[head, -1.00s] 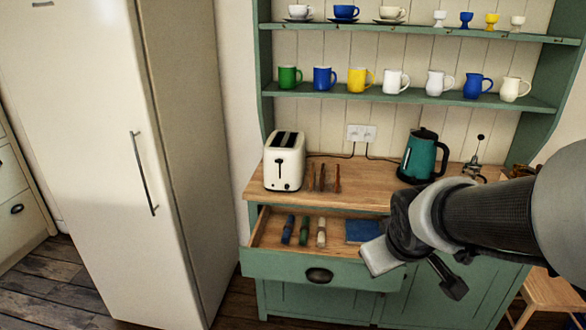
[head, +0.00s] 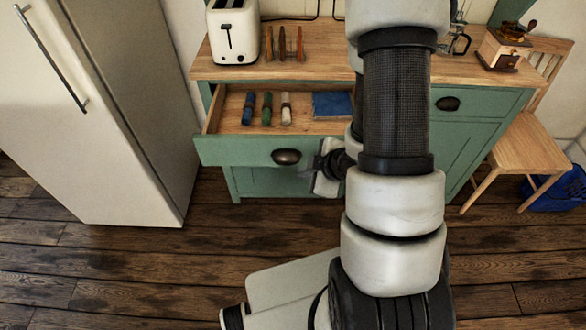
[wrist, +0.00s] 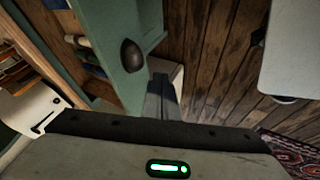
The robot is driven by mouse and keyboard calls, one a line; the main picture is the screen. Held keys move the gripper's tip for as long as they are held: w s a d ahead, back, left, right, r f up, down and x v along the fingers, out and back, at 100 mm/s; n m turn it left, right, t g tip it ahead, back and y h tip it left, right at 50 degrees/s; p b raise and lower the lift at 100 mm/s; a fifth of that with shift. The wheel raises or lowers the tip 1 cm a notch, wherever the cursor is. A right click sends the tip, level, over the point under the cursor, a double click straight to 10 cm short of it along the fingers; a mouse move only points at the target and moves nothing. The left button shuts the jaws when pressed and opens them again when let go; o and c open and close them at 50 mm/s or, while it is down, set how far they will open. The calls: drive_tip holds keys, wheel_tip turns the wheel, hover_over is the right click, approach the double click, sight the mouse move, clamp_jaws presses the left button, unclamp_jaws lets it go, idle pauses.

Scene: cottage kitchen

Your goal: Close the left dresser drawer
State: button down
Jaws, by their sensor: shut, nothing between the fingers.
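The left dresser drawer (head: 235,151) is pulled out, with its green front and dark cup handle (head: 286,157) facing me. Inside lie several small rolled items (head: 266,109) and a blue book (head: 332,104). The handle also shows in the wrist view (wrist: 131,56), left of my fingers. My gripper (head: 318,170) is in front of the drawer's right part, just right of the handle, partly hidden by my arm. In the wrist view my fingers (wrist: 159,82) are together and empty, near the drawer front; I cannot tell whether they touch it.
A white toaster (head: 233,32) and a rack (head: 284,44) stand on the dresser top (head: 330,68). The right drawer (head: 470,103) is shut. A fridge (head: 100,110) stands left, a wooden chair (head: 535,150) right. The plank floor (head: 140,260) in front is clear.

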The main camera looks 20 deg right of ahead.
drive_tip(key=w+f+b, duration=0.7)
drive_tip(key=w+b, duration=0.2)
drive_tip(key=b, duration=0.1)
drive_tip(key=shift+a+f+b, duration=0.25)
drive_tip(key=shift+b, duration=0.05)
